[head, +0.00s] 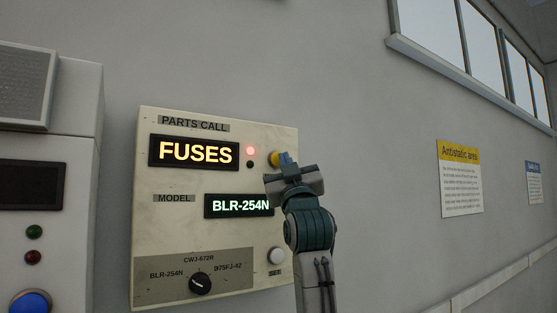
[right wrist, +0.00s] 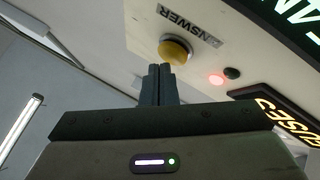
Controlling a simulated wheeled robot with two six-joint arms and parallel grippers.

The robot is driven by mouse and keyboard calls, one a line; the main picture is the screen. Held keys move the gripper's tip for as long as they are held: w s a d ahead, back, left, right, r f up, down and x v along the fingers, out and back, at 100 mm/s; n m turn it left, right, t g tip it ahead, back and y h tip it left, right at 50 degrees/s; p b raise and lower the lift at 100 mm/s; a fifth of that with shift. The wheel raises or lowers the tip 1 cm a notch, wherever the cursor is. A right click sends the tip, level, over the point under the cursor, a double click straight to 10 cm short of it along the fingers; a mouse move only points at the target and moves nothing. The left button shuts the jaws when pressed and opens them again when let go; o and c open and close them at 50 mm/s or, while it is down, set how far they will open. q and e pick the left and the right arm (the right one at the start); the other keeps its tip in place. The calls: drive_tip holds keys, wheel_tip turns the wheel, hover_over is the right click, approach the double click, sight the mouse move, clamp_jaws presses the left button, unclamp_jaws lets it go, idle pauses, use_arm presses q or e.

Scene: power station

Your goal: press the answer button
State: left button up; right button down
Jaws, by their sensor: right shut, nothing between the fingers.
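The beige parts call panel (head: 145,200) is on the wall, its upper display (head: 195,153) reading FUSES. The yellow answer button (head: 274,158) is at its upper right, partly hidden by my right gripper (head: 285,161). In the right wrist view, the round yellow button (right wrist: 176,49) sits beside the ANSWER label (right wrist: 188,26). My right gripper (right wrist: 159,71) is shut and empty, its fingertips close to the button's edge. I cannot tell whether they touch it. My left gripper is out of view.
A red lamp (head: 250,151) glows left of the button. Below are a model display (head: 238,206) reading BLR-254N, a white SET button (head: 275,256) and a black knob (head: 200,283). A grey cabinet (head: 80,130) stands at left.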

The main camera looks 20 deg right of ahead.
drive_tip(key=shift+w, duration=0.45)
idle(0.6)
drive_tip(key=shift+s, duration=0.1)
drive_tip(key=shift+s+d, duration=0.1)
drive_tip(key=shift+s, duration=0.5)
drive_tip(key=shift+s, duration=0.2)
drive_tip(key=s, duration=0.1)
drive_tip(key=s+b, duration=0.1)
drive_tip(key=s, duration=0.2)
drive_tip(key=shift+s+d+b, duration=0.3)
drive_tip(key=shift+s, duration=0.05)
drive_tip(key=shift+f, duration=0.15)
idle(0.7)
